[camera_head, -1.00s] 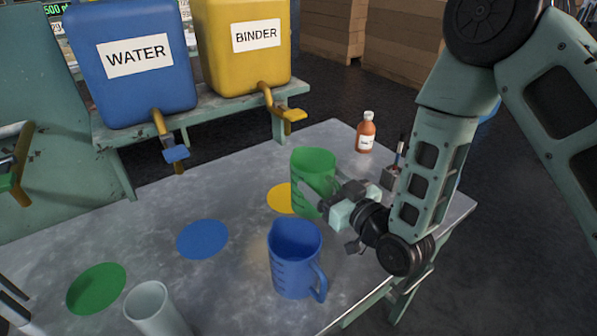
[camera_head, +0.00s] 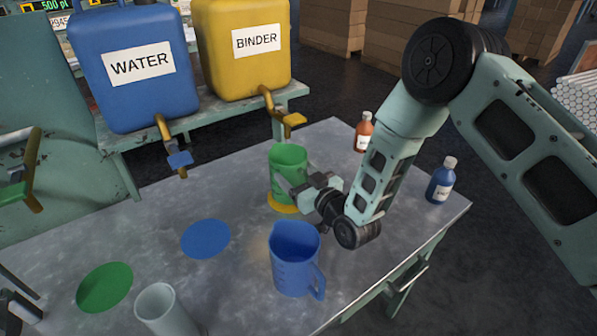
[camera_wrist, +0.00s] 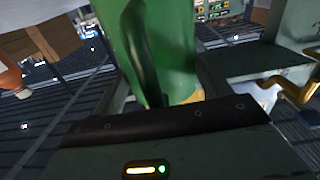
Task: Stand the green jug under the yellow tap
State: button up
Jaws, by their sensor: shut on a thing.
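The green jug (camera_head: 288,168) stands upright on or just above the yellow disc (camera_head: 284,208) on the table; I cannot tell if its base touches. My gripper (camera_head: 300,190) is shut on the jug from its right side. In the wrist view the jug (camera_wrist: 165,50) and its dark handle fill the middle, close in front of the gripper. The yellow tap (camera_head: 288,118) sticks out from the yellow BINDER tank (camera_head: 243,70), above and slightly behind the jug. Part of the jug's right side is hidden by my gripper.
A blue jug (camera_head: 293,262) stands in front of the green one. A grey cylinder (camera_head: 160,305), blue disc (camera_head: 205,239) and green disc (camera_head: 105,287) are to the left. An orange bottle (camera_head: 363,135) and a blue bottle (camera_head: 440,182) stand at the right edge.

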jog(key=shift+f+b, duration=0.35)
jog(key=shift+b, duration=0.1)
jog(key=shift+f+b, duration=0.3)
jog(key=o, duration=1.1)
jog(key=shift+c, duration=0.2)
jog(key=shift+r, duration=0.2)
jog(key=shift+r+p, duration=0.3)
jog(key=shift+p, duration=0.25)
jog(key=b+v, duration=0.2)
jog(key=v, duration=1)
jog(key=shift+r, duration=0.15)
